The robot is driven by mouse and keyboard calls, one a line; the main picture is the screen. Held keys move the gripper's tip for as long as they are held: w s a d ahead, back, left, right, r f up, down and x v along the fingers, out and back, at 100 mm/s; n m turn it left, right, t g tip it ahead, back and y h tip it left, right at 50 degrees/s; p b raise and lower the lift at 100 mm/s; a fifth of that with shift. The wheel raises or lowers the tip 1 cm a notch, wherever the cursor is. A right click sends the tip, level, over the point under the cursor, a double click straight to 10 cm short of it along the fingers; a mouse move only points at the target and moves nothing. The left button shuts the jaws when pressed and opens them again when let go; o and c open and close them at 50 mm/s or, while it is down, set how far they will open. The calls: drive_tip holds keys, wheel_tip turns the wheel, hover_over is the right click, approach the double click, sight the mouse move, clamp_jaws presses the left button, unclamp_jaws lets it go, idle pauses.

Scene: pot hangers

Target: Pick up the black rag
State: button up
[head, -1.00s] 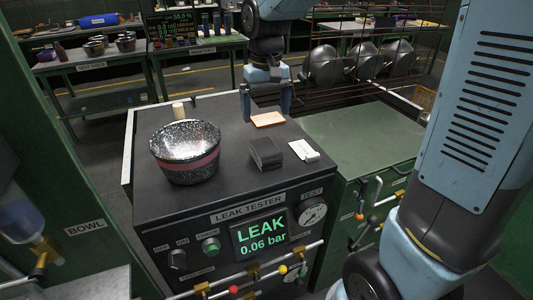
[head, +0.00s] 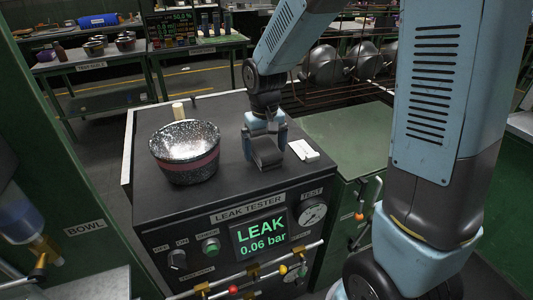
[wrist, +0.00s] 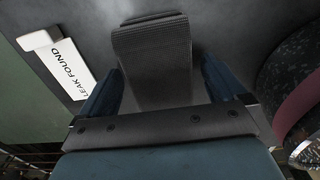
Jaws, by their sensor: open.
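The black rag (head: 266,153) is a dark folded block on top of the leak tester, right of the speckled pot. It also shows in the wrist view (wrist: 152,62), with a ribbed texture, lying between my two blue fingers. My gripper (head: 264,147) is open and low over the rag, with one finger on each side of it. I cannot tell whether the fingers touch it.
A speckled pot with a pink band (head: 186,150) stands to the left. A white "LEAK FOUND" tag (head: 303,150) lies close on the right and also shows in the wrist view (wrist: 62,66). The leak tester's top (head: 222,187) is clear in front.

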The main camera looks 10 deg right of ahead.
drive_tip(key=shift+f, duration=0.4)
drive_tip(key=c, duration=1.1)
drive_tip(key=shift+r, duration=0.1)
drive_tip(key=shift+c, duration=0.2)
